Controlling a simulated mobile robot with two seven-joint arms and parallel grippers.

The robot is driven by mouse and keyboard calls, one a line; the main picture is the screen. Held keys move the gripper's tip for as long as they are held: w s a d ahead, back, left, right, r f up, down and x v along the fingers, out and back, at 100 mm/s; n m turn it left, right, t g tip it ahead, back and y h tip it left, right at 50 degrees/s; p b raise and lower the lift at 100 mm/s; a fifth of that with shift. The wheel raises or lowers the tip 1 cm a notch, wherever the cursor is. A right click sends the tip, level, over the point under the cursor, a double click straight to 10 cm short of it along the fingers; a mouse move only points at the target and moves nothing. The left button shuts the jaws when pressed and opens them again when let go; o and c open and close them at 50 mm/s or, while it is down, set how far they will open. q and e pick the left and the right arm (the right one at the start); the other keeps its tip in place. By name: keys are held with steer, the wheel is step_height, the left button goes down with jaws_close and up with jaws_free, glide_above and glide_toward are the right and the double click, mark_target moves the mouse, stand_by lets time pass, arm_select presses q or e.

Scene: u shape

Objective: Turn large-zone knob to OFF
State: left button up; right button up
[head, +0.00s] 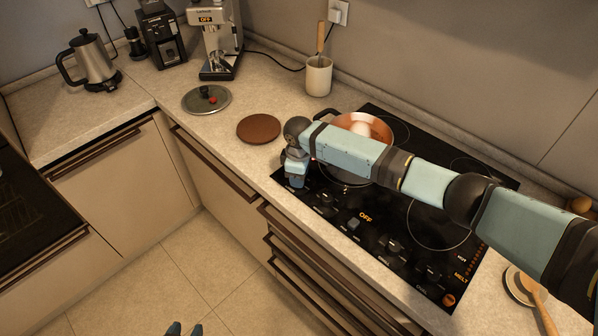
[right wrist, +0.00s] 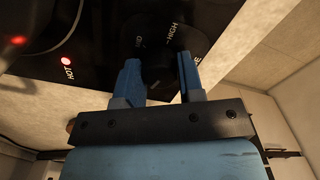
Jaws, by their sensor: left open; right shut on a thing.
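The black cooktop (head: 400,240) has several dark knobs along its front edge and an orange OFF sign (head: 365,217). My right gripper (head: 296,180) is at the cooktop's left front corner. In the right wrist view its two blue fingers (right wrist: 160,80) point at the panel and are shut on a dark knob (right wrist: 160,72), with HIGH printed beside it. Which zone this knob belongs to cannot be read, and its pointer is hidden. My left gripper (head: 184,329) shows only its tips at the bottom edge, open, empty and over the floor.
A copper-lined pan (head: 378,124) stands on the cooktop, partly behind my right arm. A red HOT light (right wrist: 66,61) glows near the gripper. A brown round mat (head: 259,129), a lid (head: 206,99) and a utensil pot (head: 319,76) sit on the counter. A wooden spoon (head: 540,300) lies at right.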

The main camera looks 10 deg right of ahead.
steer(key=shift+r+n, duration=0.1)
steer(key=shift+n, duration=0.9)
steer(key=shift+n+p, duration=0.35)
steer(key=shift+n, duration=0.15)
steer(key=o, duration=0.9)
step_height(320, 180, up, 14)
steer(key=shift+f+b, duration=0.1)
steer(key=shift+b, duration=0.6)
